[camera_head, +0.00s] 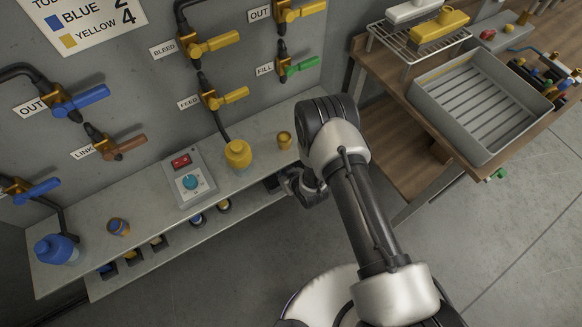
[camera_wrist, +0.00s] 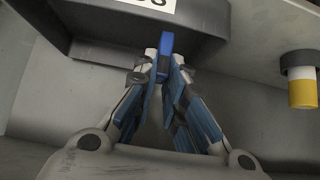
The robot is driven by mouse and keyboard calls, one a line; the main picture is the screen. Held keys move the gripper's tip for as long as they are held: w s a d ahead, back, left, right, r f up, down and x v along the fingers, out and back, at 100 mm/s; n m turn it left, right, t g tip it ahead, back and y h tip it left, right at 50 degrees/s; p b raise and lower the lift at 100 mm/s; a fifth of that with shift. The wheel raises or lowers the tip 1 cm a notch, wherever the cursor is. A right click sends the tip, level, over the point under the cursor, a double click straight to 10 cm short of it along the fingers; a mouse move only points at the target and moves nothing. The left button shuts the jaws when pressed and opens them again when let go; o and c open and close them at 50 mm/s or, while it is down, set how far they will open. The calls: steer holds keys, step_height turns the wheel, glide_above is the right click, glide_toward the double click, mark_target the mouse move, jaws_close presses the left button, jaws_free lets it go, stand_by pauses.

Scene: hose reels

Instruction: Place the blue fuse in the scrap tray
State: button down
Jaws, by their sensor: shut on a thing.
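My gripper (camera_wrist: 166,62) is shut on a blue fuse (camera_wrist: 166,42), which stands up between the fingertips in the wrist view. The fuse is in front of a dark bin (camera_wrist: 95,50) with a partly cut-off white label; I cannot tell whether they touch. In the head view my gripper (camera_head: 280,184) is low at the right end of the grey bench, and its fingertips and the fuse are hidden under the bench edge. A large grey tray with a ribbed floor (camera_head: 413,88) sits on the wooden table at the right; no label shows on it.
A yellow-and-white fuse (camera_wrist: 303,92) sits in a dark holder at the right of the wrist view. The bench (camera_head: 100,205) holds a control box (camera_head: 188,180) and a yellow bottle (camera_head: 238,154). A wire rack (camera_head: 395,45) stands behind the tray. Floor between bench and table is clear.

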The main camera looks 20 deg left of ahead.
steer(key=shift+w+d+f+b, duration=0.2)
steer(key=shift+w+f, duration=0.15)
steer(key=shift+w, duration=0.25)
steer(key=shift+w+d+f+b, duration=0.15)
steer(key=shift+w+f, duration=0.2)
steer(key=shift+w, duration=0.25)
steer(key=w+f+b, duration=0.1)
steer(key=w+d+f, duration=0.1)
steer(key=w, duration=0.1)
steer(key=shift+w+f+b, duration=0.2)
steer(key=shift+f+b, duration=0.05)
steer(key=shift+b, duration=0.15)
steer(key=c, duration=2.1)
jaws_free()
steer(key=shift+f, duration=0.15)
steer(key=o, duration=0.4)
steer(key=shift+o, duration=0.2)
